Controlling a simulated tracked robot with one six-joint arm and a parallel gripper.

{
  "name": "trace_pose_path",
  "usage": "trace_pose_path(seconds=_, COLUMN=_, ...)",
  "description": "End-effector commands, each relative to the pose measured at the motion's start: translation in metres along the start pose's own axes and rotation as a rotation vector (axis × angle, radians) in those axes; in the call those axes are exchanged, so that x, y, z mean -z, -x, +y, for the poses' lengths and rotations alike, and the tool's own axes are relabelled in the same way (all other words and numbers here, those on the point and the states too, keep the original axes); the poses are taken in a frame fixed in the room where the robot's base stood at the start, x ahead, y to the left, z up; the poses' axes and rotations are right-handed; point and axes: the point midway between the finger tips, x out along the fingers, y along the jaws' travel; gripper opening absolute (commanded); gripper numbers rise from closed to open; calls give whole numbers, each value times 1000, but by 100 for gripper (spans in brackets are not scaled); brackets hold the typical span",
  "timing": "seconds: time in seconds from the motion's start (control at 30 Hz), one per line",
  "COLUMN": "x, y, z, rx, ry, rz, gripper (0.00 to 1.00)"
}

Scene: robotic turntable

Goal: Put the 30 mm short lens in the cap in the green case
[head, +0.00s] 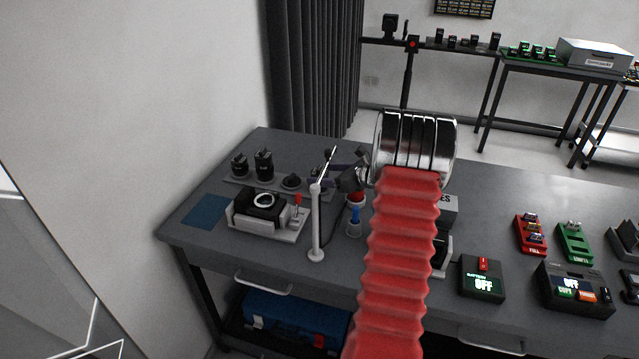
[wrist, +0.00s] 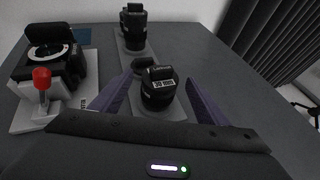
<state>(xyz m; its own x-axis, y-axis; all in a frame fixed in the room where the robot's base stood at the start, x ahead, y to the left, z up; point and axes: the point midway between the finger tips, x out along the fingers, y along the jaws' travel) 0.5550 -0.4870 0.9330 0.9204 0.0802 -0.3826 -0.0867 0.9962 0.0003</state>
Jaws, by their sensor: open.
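A short black lens (wrist: 160,92) with a white 30 MM label stands upright at the near end of the grey lens strip (wrist: 137,54) in the wrist view. My gripper (wrist: 156,78) is open, with one purple finger on each side of this lens. I cannot tell whether the fingers touch it. In the head view my gripper (head: 338,174) is at the right end of the strip, partly hidden by a white post. A green tray marked EMPTY (head: 573,242) lies at the right of the bench. Green also shows under small black items (head: 532,50) on a back table. I cannot tell which is the green case.
Other black lenses (head: 263,163) stand on the strip. A camera fixture with a red-topped lever (head: 298,200) is in front of it. The white post (head: 316,222) stands close to my gripper. A red tray (head: 531,234) and dark boxes occupy the bench's right side.

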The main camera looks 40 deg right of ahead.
Motion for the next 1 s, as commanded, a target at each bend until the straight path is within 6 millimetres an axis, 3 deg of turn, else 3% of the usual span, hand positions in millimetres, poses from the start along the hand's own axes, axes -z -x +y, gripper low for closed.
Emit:
trace_pose_path(seconds=0.47, x=0, y=0, z=0, rx=0, ry=0, rz=0, gripper=68)
trace_pose_path(seconds=1.0, x=0, y=0, z=0, rx=0, ry=0, rz=0, gripper=32)
